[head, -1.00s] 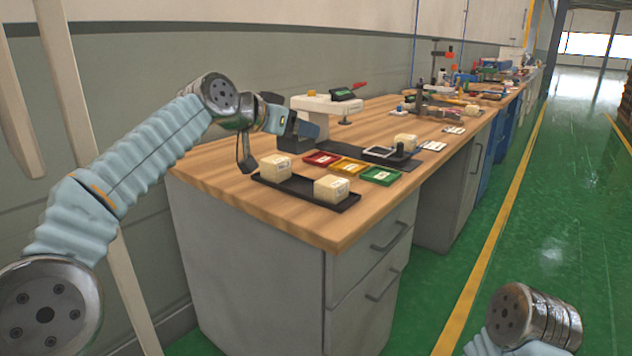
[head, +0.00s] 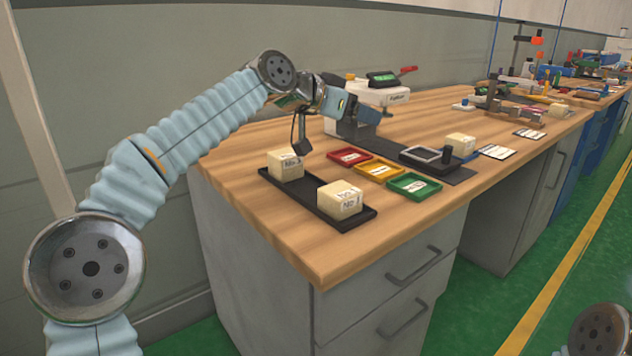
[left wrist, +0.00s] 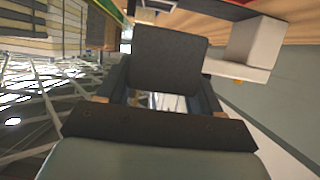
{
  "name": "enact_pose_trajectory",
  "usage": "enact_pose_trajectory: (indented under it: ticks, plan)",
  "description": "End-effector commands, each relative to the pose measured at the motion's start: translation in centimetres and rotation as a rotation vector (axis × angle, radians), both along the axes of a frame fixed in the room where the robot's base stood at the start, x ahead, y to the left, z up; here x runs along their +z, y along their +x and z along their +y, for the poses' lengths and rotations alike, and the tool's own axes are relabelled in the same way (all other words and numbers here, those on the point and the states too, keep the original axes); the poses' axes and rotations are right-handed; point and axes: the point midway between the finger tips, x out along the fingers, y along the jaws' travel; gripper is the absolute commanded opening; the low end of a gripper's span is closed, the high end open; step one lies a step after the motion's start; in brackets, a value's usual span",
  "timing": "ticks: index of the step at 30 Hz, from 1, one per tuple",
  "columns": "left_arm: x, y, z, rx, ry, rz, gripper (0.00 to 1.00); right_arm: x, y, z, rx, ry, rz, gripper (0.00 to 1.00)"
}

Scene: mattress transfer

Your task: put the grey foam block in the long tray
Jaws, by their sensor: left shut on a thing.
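The grey foam block (left wrist: 168,58) is a dark grey, squarish piece held between the fingers in the left wrist view. My left gripper (head: 353,112) is shut on it, over the back of the bench behind the long tray. In the head view a dark shape at its tip looks like the block, but dark items behind make its outline hard to tell. The long tray (head: 268,178) is black and shallow, near the bench's front left. A cream block (head: 285,166) stands at its far end and another cream block (head: 340,201) at its near end, with bare floor between. My right gripper is out of view.
Red (head: 349,156), yellow (head: 379,169) and green (head: 412,186) small trays lie right of the long tray. A white instrument (head: 385,95) stands behind the gripper. A third cream block (head: 460,144) sits farther right. The bench's front left corner is clear.

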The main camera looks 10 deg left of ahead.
Motion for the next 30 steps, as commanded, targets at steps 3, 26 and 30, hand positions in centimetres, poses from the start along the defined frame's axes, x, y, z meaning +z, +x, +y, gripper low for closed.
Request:
enact_pose_trajectory:
  ticks: [3,26,30]
  plan:
    - [-2.2,-1.7,3.2,0.007,0.000,0.001,0.36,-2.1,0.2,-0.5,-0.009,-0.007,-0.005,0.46]
    - [-11.0,-4.5,7.9,0.000,-0.001,0.001,0.36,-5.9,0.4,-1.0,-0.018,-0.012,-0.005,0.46]
    - [-10.9,-4.5,7.9,0.000,-0.001,0.001,0.36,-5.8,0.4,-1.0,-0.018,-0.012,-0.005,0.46]
